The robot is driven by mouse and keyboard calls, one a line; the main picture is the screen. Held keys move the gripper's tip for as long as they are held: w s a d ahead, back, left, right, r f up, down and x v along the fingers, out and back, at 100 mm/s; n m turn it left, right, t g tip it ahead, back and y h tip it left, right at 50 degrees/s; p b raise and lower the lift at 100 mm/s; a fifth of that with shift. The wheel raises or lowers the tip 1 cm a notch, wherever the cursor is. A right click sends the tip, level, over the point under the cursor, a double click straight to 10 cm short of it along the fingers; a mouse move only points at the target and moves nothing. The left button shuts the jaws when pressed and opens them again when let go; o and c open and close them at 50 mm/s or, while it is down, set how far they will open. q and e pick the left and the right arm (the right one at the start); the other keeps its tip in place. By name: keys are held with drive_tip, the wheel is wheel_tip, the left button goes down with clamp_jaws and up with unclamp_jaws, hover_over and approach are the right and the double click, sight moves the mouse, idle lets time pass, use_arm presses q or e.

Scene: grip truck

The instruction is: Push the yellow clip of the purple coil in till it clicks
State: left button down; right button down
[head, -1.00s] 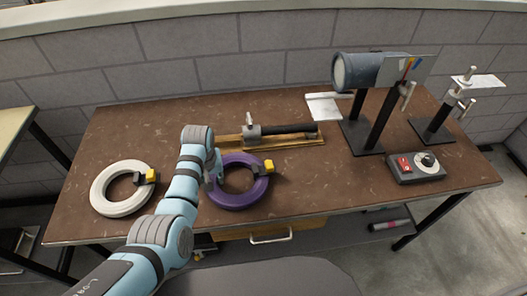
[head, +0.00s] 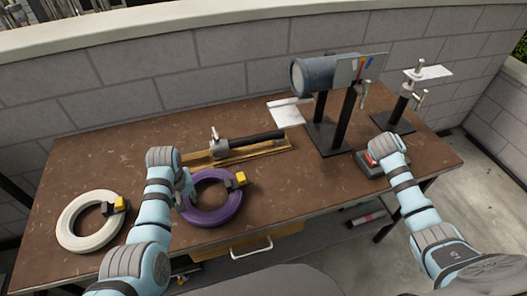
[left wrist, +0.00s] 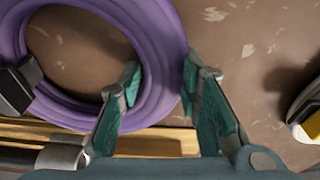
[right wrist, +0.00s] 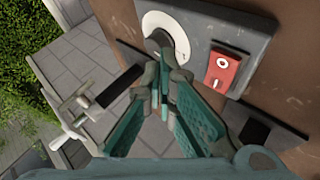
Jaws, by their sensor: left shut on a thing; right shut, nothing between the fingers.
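The purple coil (head: 212,218) lies flat near the front of the workbench. Its dark block and yellow clip (head: 239,178) are at its upper right in the head view, with the yellow part sticking up beside the block. My left gripper (left wrist: 160,82) is shut on the coil's ring (left wrist: 158,45), one finger on each side of it. In the head view it is at the coil's left side. The left wrist view shows the coil's dark block (left wrist: 14,90). My right gripper (right wrist: 162,88) is shut and empty over the control box (right wrist: 258,48), by its round knob.
A white coil (head: 75,238) with a yellow clip lies to the left. A wooden rail with a rod (head: 245,143) lies behind the purple coil. A grey cylinder on a stand (head: 315,77) and a smaller stand (head: 396,120) are at the right. The bench front centre is clear.

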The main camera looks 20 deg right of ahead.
use_arm(q)
drive_tip(key=shift+a, duration=0.1)
use_arm(e)
drive_tip(key=w+a+n+t+y, duration=0.1)
drive_tip(key=w+a+n+y, duration=0.2)
drive_tip(key=a, duration=0.8)
drive_tip(key=w+a+n+t+y, duration=0.1)
drive_tip(key=w+a+y, duration=0.25)
drive_tip(key=a, duration=0.75)
drive_tip(key=n+y, duration=0.4)
drive_tip(key=y, duration=0.3)
approach(241, 179)
drive_tip(key=w+d+r, duration=0.2)
drive_tip(key=w+d, duration=0.1)
drive_tip(key=w, duration=0.2)
drive_tip(key=f, duration=0.6)
drive_tip(key=a+f, duration=0.1)
drive_tip(key=f, duration=0.2)
drive_tip(key=shift+a+r, duration=0.1)
drive_tip(key=shift+a, duration=0.35)
drive_tip(key=shift+a, duration=0.2)
